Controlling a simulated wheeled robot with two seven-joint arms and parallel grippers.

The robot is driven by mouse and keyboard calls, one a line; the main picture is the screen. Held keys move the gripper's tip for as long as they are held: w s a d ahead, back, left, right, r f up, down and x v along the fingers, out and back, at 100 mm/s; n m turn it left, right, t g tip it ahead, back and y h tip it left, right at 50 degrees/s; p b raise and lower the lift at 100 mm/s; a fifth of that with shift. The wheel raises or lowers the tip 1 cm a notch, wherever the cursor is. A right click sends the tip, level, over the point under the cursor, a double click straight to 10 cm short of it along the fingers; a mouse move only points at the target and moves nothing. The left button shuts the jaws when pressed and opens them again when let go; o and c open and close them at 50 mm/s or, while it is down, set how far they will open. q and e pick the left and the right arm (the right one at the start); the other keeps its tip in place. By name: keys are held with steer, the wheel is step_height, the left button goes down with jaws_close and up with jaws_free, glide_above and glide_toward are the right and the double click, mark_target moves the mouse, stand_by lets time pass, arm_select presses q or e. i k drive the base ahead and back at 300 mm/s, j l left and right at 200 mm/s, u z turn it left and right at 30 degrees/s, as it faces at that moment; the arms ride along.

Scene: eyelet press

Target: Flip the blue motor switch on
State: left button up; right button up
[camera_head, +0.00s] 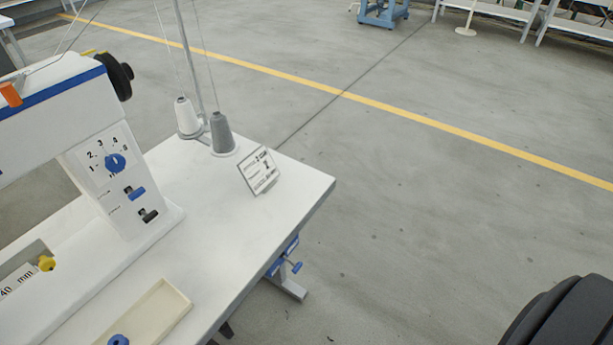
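A white machine stands on a white table at the left. Its front panel carries a blue dial (115,162) with numbers around it. Below the dial sit a blue lever switch (137,193) and a black lever switch (148,215); their labels are too small to read. A blue part with a small knob (295,267) shows under the table's right edge, partly hidden by the tabletop. I cannot tell from labels which blue part is the motor switch, nor whether it is on. Neither gripper is in view.
Two thread cones (222,134) and a small sign (259,171) stand on the table (215,215). A cream tray (160,312) holding a blue ring lies at the front. Open grey floor (430,200) with a yellow line extends right. A dark rounded shape is at the bottom right.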

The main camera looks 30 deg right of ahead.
mark_target(297, 266)
steer(key=z, duration=0.9)
